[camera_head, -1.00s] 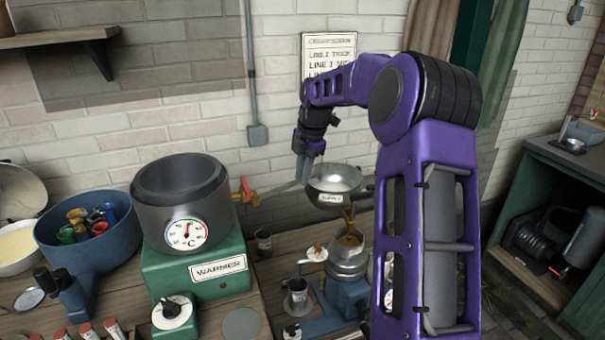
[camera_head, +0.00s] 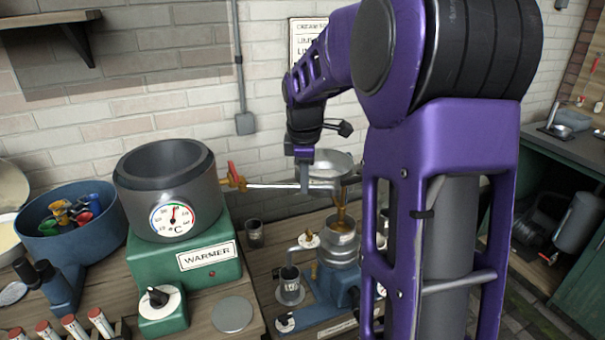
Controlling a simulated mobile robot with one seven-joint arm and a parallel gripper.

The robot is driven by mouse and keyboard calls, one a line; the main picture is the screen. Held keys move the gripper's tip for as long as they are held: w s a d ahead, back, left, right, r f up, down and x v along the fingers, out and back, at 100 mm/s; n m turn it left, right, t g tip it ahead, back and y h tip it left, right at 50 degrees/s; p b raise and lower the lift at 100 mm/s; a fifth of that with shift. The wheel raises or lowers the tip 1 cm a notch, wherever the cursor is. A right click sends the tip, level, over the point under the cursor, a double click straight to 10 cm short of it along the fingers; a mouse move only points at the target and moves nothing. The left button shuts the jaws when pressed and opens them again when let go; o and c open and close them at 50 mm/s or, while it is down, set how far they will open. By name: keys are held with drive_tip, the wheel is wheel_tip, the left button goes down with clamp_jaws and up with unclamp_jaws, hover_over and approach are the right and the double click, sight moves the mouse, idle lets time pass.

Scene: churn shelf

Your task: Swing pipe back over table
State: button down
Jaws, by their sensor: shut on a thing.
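The silver pipe (camera_head: 272,186) runs about level from the brass tap with the red lever (camera_head: 234,175) on the grey warmer pot (camera_head: 165,190). My gripper (camera_head: 304,184) points down and is shut on the pipe near its far end. The pipe's tip lies in front of the metal supply bowl (camera_head: 330,160), whose front is partly hidden by my gripper. The wooden table (camera_head: 262,280) is below the pipe. I cannot tell the exact gap between pipe tip and bowl.
Brown liquid runs below the bowl into a metal cup-like part (camera_head: 341,232) on a blue machine (camera_head: 325,300). A small dark cup (camera_head: 254,234) stands under the pipe. A blue tub (camera_head: 70,225) is at the left. My arm hides the right of the machine.

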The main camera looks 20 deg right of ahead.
drive_tip(key=s+a+m+g+p, duration=0.1)
drive_tip(key=s+a+m, duration=0.2)
drive_tip(key=a+m, duration=0.5)
drive_tip(key=s+a+m+g+h+p, duration=0.1)
drive_tip(key=s+a+m, duration=0.3)
drive_tip(key=a+m, duration=0.5)
drive_tip(key=shift+a+g+h, duration=0.3)
drive_tip(key=shift+a+g, duration=0.05)
drive_tip(key=shift+g, duration=0.35)
drive_tip(key=c, duration=0.8)
unclamp_jaws()
drive_tip(key=shift+c, duration=0.2)
drive_tip(key=shift+r, duration=0.15)
drive_tip(key=p+v, duration=0.2)
drive_tip(key=v, duration=1.5)
drive_tip(key=shift+p, duration=0.3)
